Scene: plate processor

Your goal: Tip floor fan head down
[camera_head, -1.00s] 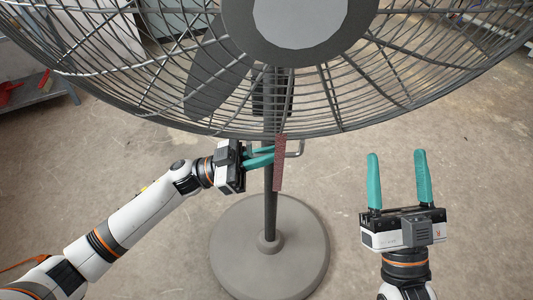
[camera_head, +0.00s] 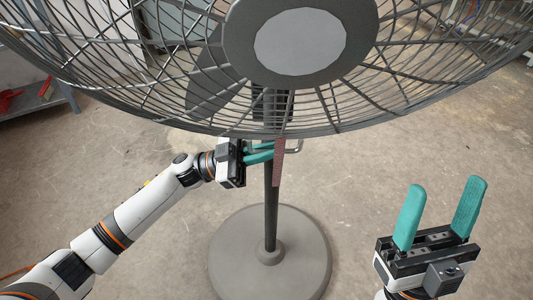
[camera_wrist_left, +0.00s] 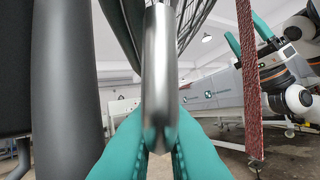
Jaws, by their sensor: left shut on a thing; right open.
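The floor fan's grey round head (camera_head: 300,40) fills the top of the head view, its wire cage tilted. Its dark pole (camera_head: 270,215) stands on a round grey base (camera_head: 270,265). My left gripper (camera_head: 272,150) is shut on a metal bar below the cage, beside the pole. In the left wrist view, the shiny bar (camera_wrist_left: 160,75) stands between its teal fingers (camera_wrist_left: 160,150). A bent metal handle (camera_head: 298,148) shows just right of the pole. My right gripper (camera_head: 446,184) is open and empty, right of the fan and apart from it.
A red patterned strip (camera_head: 278,165) hangs in front of the pole and also shows in the left wrist view (camera_wrist_left: 248,80). A grey shelf with red items (camera_head: 40,95) stands at the left. The concrete floor around the base is clear.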

